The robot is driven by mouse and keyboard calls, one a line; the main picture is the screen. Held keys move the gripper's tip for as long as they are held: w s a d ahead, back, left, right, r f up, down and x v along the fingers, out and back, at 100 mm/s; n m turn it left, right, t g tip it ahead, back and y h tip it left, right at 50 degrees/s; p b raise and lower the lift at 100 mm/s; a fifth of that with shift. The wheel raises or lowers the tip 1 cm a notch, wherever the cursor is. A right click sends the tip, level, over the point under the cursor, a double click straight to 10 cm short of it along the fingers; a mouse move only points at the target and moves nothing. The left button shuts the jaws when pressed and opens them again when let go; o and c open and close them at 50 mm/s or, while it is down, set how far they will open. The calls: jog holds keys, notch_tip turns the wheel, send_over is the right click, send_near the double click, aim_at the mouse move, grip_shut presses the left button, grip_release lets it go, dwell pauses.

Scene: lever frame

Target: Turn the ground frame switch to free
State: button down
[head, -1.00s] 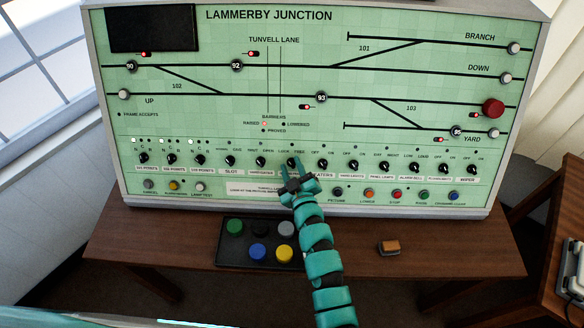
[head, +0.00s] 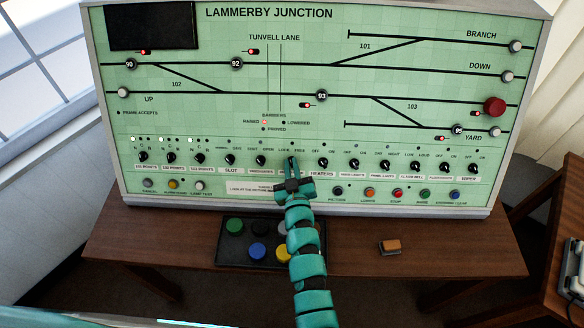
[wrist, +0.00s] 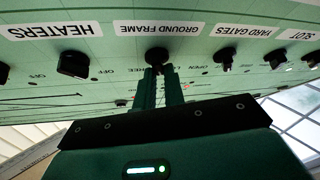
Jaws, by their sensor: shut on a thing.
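The ground frame switch (head: 292,161) is a small black rotary knob in the lower row of the green panel, below the words LOCK and FREE. In the upside-down wrist view the knob (wrist: 157,54) sits under its GROUND FRAME label. My gripper (head: 291,173) reaches up to it from below. In the wrist view my gripper's two green fingers (wrist: 161,76) are close together at the knob, shut on it. The fingers hide part of the knob, so I cannot tell clearly which way its pointer faces. FREE is partly hidden in the wrist view.
The heaters knob (wrist: 73,64) and yard gates knob (wrist: 224,58) stand close on either side. A dark tray (head: 226,254) with several coloured buttons lies on the brown table below my arm. An orange-topped block (head: 389,247) lies to the right.

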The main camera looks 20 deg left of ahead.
jog(key=m+h, duration=0.1)
jog(key=m, duration=0.1)
jog(key=m+t+h, duration=0.1)
jog(key=m+h, duration=0.1)
jog(key=m, duration=0.1)
jog(key=m+h+b, duration=0.1)
jog(key=m, duration=0.2)
jog(key=shift+f+t+h, duration=0.15)
jog(key=shift+t+h, duration=0.15)
jog(key=shift+h, duration=0.1)
jog(key=m+h+b, duration=0.1)
jog(key=m+h, duration=0.1)
jog(key=m, duration=0.1)
jog(key=m+h, duration=0.2)
jog(key=m, duration=0.1)
jog(key=shift+s+a+m+b, duration=0.1)
jog(key=shift+a+m+b, duration=0.1)
jog(key=shift+m+b, duration=0.15)
jog(key=shift+m, duration=0.25)
jog(key=c, duration=1.5)
grip_release()
jog(key=shift+s+a+r+b, duration=0.1)
jog(key=shift+s+a+b, duration=0.05)
jog(key=shift+s, duration=2.75)
jog(key=shift+s+a+r+b, duration=0.1)
jog(key=shift+s+a, duration=0.1)
jog(key=shift+s, duration=2.7)
jog(key=shift+s+a+b, duration=0.15)
jog(key=shift+s, duration=2.75)
